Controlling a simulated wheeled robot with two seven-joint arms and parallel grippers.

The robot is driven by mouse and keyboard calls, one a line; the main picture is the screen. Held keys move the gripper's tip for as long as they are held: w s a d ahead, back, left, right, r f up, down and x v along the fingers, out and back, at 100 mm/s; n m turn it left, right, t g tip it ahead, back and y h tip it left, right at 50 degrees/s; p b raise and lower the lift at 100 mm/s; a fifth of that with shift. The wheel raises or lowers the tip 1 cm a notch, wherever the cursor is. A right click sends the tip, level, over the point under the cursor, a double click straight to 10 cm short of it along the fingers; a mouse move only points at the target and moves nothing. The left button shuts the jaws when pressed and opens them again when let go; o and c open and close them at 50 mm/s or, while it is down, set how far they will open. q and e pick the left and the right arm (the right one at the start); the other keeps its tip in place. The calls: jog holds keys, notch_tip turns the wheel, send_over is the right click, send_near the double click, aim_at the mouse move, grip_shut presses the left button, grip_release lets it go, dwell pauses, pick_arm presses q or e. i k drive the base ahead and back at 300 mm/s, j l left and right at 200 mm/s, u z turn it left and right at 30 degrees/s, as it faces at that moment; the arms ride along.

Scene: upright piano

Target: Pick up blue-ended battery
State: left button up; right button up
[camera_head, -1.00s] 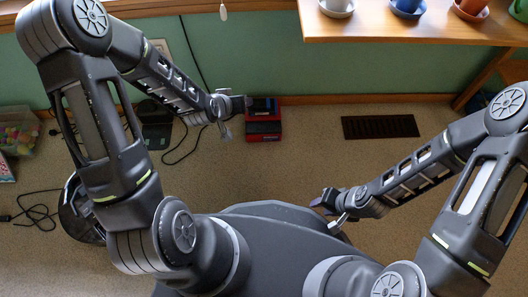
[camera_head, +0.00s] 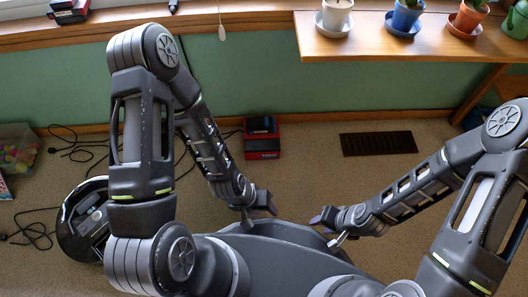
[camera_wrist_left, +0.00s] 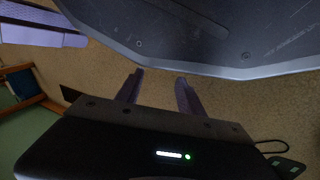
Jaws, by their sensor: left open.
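I cannot make out a blue-ended battery in either view. My left gripper (camera_head: 262,210) hangs low in front of my base in the head view, over the floor. In the left wrist view its two purple-padded fingers (camera_wrist_left: 159,92) are apart, with only carpet between them. My right gripper (camera_head: 328,222) is a short way to its right in the head view. Purple pads (camera_wrist_left: 40,28), which look like those of my right gripper, show at the top left of the wrist view. I cannot tell its opening.
A red and black box (camera_head: 262,140) stands on the carpet by the wall. A floor vent (camera_head: 378,144) lies to its right. Potted plants stand on a wooden shelf (camera_head: 400,48). A clear bin (camera_head: 18,148) and cables (camera_head: 35,232) are at the left. Small items lie on the windowsill (camera_head: 120,28).

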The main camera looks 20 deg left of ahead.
aim_at(262, 124)
jog(key=i+l, duration=0.25)
jog(key=i, duration=0.2)
jog(key=i+l, duration=0.3)
jog(key=i, duration=0.15)
